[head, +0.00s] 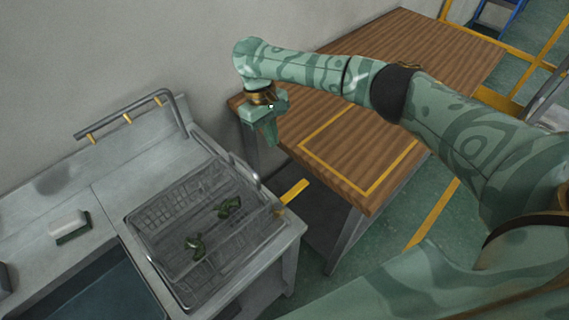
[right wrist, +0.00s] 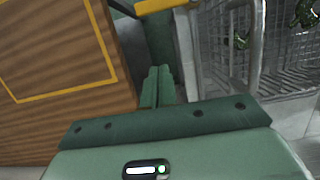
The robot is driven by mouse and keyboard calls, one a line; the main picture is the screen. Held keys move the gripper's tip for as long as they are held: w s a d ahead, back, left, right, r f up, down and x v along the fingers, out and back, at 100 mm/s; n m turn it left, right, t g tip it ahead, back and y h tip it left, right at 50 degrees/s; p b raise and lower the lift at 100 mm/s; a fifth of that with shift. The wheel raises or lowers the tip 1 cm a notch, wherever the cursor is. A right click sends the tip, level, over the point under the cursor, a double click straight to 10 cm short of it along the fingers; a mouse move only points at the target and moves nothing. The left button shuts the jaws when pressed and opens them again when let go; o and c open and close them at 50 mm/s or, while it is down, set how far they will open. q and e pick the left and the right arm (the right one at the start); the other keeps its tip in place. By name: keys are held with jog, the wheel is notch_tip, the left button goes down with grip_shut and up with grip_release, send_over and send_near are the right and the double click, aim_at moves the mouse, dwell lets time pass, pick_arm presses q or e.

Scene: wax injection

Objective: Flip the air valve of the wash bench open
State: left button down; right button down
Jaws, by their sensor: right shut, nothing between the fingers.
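The grey metal wash bench (head: 105,190) fills the lower left of the head view. A yellow lever (head: 293,192), which looks like the air valve's handle, sticks out from its right side toward the wooden table. The lever also shows at the top edge of the right wrist view (right wrist: 163,5), partly cut off. My right gripper (head: 270,140) is above the gap between bench and table, up and left of the lever in the head view and apart from it. Its fingers (right wrist: 158,86) are together and empty, pointing down. My left gripper is out of view.
A wire basket (head: 150,213) with dark green parts (head: 229,207) stands on the bench, its handle rising near the lever. A pipe with yellow nozzles (head: 127,118) runs along the back. The wooden table (head: 335,130) lies right of the gap.

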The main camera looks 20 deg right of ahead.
aim_at(294, 191)
jog(key=shift+s+r, duration=0.1)
jog(key=shift+s, duration=0.1)
jog(key=s+d+f+b, duration=0.2)
jog(key=s+f+b, duration=0.2)
jog(key=f, duration=0.6)
jog(key=shift+s, duration=0.95)
jog(key=shift+r, duration=0.1)
